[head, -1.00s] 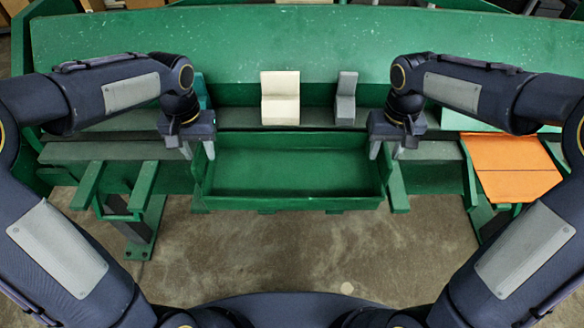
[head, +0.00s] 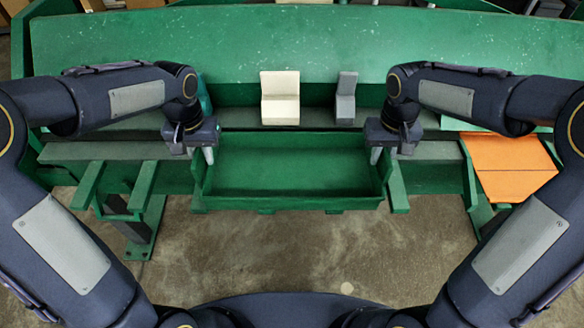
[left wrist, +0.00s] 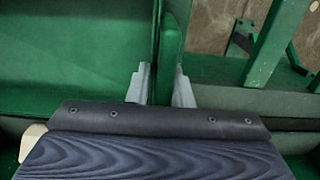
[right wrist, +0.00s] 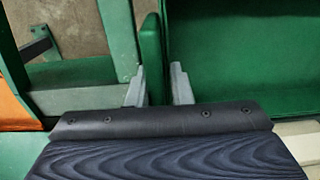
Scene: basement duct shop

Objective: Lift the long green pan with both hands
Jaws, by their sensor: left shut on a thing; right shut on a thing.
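The long green pan (head: 290,172) lies level in the middle of the head view, at the front of the green bench, and it looks empty. My left gripper (head: 207,156) is shut on the pan's left end wall, one finger inside and one outside. The left wrist view shows this wall (left wrist: 172,42) between the fingers (left wrist: 160,86). My right gripper (head: 379,156) is shut on the right end wall. The right wrist view shows that wall (right wrist: 151,50) between the fingers (right wrist: 158,86). I cannot tell whether the pan's underside touches the bench.
A cream block (head: 280,100) and a grey block (head: 346,99) stand behind the pan. An orange sheet (head: 512,168) lies to the right. Green bench supports (head: 146,200) stand at left, with open concrete floor (head: 290,250) in front.

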